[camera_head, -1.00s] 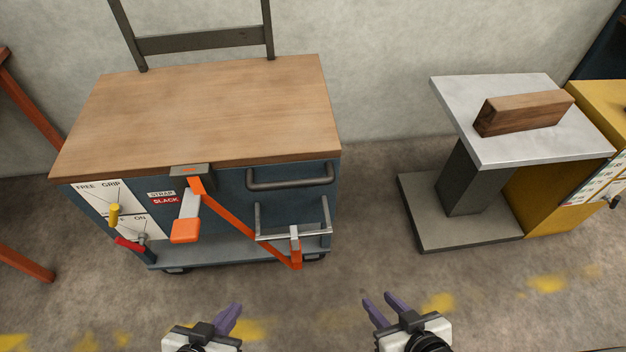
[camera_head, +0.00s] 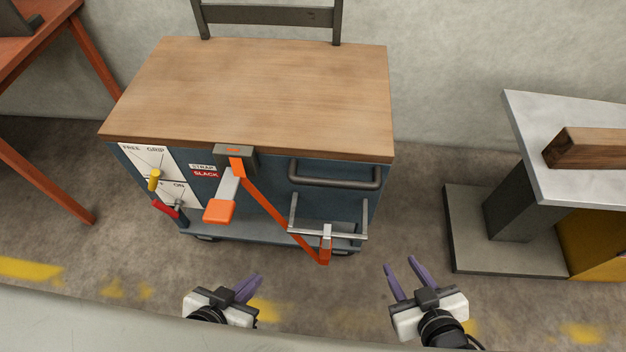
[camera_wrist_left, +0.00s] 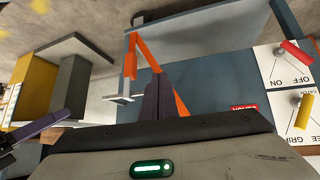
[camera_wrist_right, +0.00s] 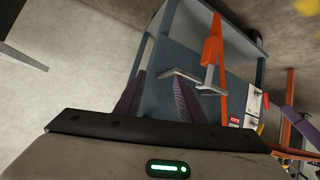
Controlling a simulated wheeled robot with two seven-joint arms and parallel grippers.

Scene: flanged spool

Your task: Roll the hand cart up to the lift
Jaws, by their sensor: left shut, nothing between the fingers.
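The hand cart is a blue box on castors with a wooden top (camera_head: 260,95), centred in the head view. Its front has a grey bar handle (camera_head: 335,175), a yellow lever (camera_head: 154,180) by FREE/GRIP, a red lever (camera_head: 166,209), and an orange strap (camera_head: 275,212) by a label reading STRAP SLACK. What looks like the lift, a metal-topped stand (camera_head: 580,165) on a dark column, stands apart to the right. My left gripper (camera_head: 252,284) is shut and empty in front of the cart. My right gripper (camera_head: 403,268) is open and empty, right of the cart's front corner.
A wooden block (camera_head: 595,148) lies on the stand's top. A yellow cabinet (camera_head: 600,243) is beside the column. An orange-red table (camera_head: 45,45) stands left of the cart. A pale wall is behind. Bare floor with worn yellow marks separates cart and stand.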

